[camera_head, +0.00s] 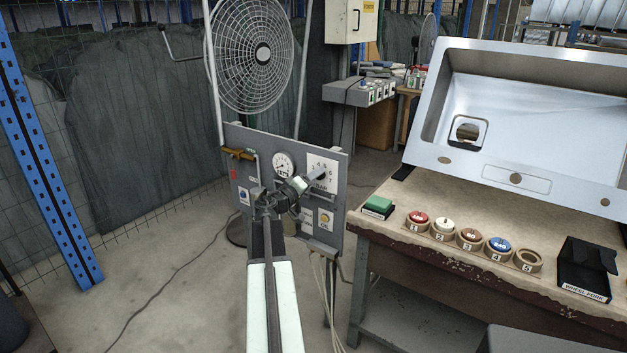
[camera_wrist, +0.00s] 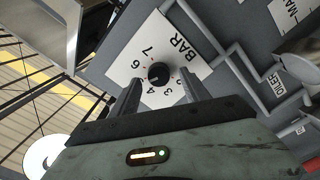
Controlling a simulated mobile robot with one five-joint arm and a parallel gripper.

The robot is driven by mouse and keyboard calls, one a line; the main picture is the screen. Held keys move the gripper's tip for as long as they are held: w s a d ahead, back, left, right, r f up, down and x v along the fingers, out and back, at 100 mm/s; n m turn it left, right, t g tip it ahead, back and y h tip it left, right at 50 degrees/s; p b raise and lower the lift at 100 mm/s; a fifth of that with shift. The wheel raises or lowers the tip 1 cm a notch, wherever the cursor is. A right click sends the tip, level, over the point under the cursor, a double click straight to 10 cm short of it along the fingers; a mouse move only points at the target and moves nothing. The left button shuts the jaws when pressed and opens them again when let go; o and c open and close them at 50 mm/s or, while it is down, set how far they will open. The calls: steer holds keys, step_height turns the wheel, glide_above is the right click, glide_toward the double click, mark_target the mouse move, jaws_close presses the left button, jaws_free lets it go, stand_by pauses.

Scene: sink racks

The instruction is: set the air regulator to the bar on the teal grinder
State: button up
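The air regulator is a black round knob (camera_wrist: 158,74) on a white BAR plate (camera_wrist: 180,45) with printed numbers running up to 7. I cannot tell which number the knob points at. The BAR plate (camera_head: 329,164) also shows on the grey panel in the head view, partly hidden by my gripper. My gripper (camera_head: 318,177) reaches the plate. In the wrist view my gripper (camera_wrist: 160,88) is open, with one finger on each side of the knob's near edge; contact is unclear. I make out no teal grinder in either view.
The grey panel (camera_head: 240,140) also carries a round gauge (camera_head: 283,165) and pipes. A bench at right holds a green block (camera_head: 378,205), several numbered discs in holders (camera_head: 471,237), a black WHEEL FORK box (camera_head: 586,268) and a steel sink (camera_head: 515,180).

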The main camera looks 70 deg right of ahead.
steer(key=v, duration=0.8)
stand_by(0.4)
